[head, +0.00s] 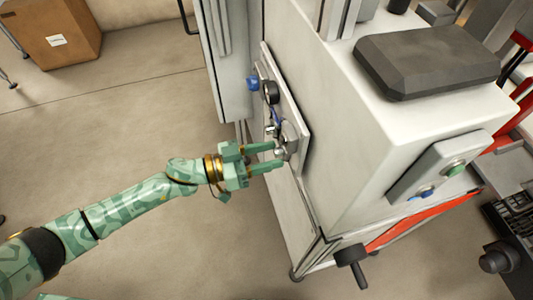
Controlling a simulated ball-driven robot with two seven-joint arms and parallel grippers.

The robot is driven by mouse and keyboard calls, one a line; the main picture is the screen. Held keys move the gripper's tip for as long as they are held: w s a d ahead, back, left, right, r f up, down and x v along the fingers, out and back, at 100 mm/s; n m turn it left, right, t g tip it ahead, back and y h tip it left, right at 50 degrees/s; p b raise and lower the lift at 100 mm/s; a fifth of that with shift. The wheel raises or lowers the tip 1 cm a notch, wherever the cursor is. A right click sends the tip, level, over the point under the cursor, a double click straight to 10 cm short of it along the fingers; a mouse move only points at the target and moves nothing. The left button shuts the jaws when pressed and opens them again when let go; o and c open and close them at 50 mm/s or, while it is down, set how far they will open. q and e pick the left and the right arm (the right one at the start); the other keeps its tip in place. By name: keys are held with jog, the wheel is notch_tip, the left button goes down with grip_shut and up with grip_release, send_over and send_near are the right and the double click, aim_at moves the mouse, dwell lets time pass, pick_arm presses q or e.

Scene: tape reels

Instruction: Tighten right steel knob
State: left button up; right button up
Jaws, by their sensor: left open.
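A panel (302,122) is mounted on the left face of a large light-grey machine. A small steel knob (281,153) sits low on this panel, partly hidden by my gripper. My left gripper (277,155) reaches in from the left with its two green fingers open. Its fingertips are at the steel knob, one on each side in the picture; I cannot tell whether they touch it. Other small metal fittings (271,131) sit just above, too small to tell apart. My right gripper is not in view.
A black round gauge or knob (271,92) and a blue knob (252,84) are higher on the panel. A black crank handle (351,256) sticks out at the machine's lower front. A cardboard box (50,35) stands far left. The floor (130,125) between is clear.

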pick_arm(q)
grip_shut()
jog(key=shift+m, duration=0.3)
jog(key=shift+m+p, duration=0.5)
jog(key=shift+m, duration=5.4)
